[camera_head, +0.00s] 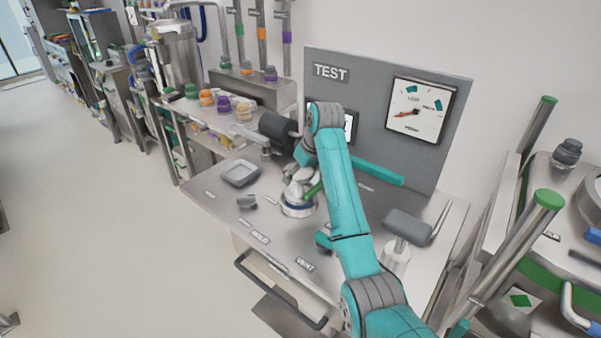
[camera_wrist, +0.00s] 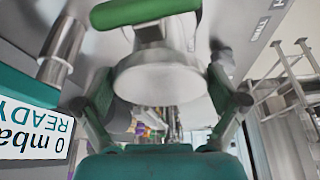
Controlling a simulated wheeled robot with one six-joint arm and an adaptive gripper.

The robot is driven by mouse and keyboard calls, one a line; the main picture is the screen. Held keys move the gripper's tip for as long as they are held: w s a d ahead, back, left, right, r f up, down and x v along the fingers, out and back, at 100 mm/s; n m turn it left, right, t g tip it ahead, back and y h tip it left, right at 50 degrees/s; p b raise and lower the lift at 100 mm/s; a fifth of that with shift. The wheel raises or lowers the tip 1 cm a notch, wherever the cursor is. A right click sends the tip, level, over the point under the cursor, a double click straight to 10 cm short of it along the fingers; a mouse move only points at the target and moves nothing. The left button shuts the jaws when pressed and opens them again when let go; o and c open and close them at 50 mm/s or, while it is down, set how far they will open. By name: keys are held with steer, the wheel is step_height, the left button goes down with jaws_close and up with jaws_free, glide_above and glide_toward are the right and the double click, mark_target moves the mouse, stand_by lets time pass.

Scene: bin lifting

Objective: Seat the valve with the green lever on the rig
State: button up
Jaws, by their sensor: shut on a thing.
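The valve is a pale metal body with a green lever. In the wrist view its round metal end (camera_wrist: 160,78) sits between my fingers and the green lever (camera_wrist: 145,12) crosses the top edge. My gripper (camera_wrist: 163,98) is shut on the valve. In the head view the green lever (camera_head: 314,189) shows beside my arm, above a round metal base with a blue band (camera_head: 298,209) on the rig table. My arm hides part of the valve, and I cannot tell whether it touches the base. The rig (camera_head: 205,198) is a steel table with a grey TEST panel (camera_head: 360,85).
A post with a grey handle (camera_head: 407,226) stands at the right. A display (camera_wrist: 32,130) reads 0 mbar READY. The table's front left is clear.

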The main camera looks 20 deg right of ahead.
steer(key=shift+f, duration=0.8)
stand_by(0.5)
steer(key=o, duration=1.4)
steer(key=shift+f, duration=0.15)
steer(key=shift+r, duration=4.55)
